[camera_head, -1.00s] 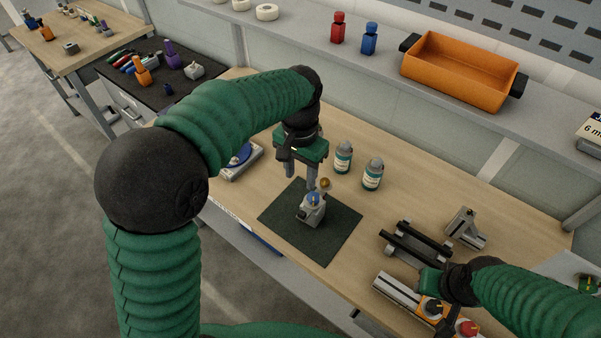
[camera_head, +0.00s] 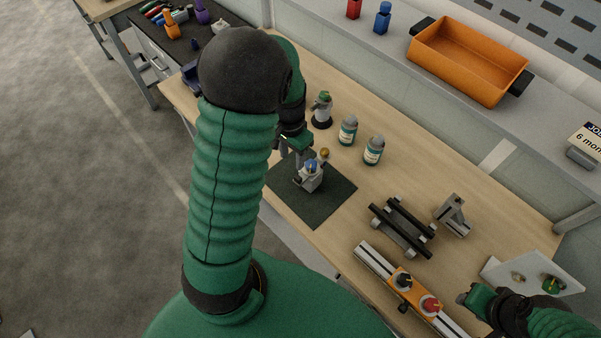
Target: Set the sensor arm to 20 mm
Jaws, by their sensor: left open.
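A small grey device with a blue knob (camera_head: 312,165) stands on a dark mat (camera_head: 330,196) on the bench. A small brass-coloured round part (camera_head: 324,153) shows just behind it. I cannot tell which part is the sensor arm, and no millimetre scale is readable. My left gripper (camera_head: 292,157) is open, pointing down just left of and behind the grey device; my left arm hides part of it. I cannot tell whether its fingers touch the device. My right gripper (camera_head: 472,298) is at the lower right, beside a rail with an orange carriage (camera_head: 416,294); its jaws are unclear.
Two labelled bottles, one (camera_head: 348,131) and another (camera_head: 373,150), and a green-topped item (camera_head: 321,110) stand behind the mat. A black-barred fixture (camera_head: 402,226) and grey bracket (camera_head: 453,216) are to the right. An orange bin (camera_head: 468,60) sits on the shelf.

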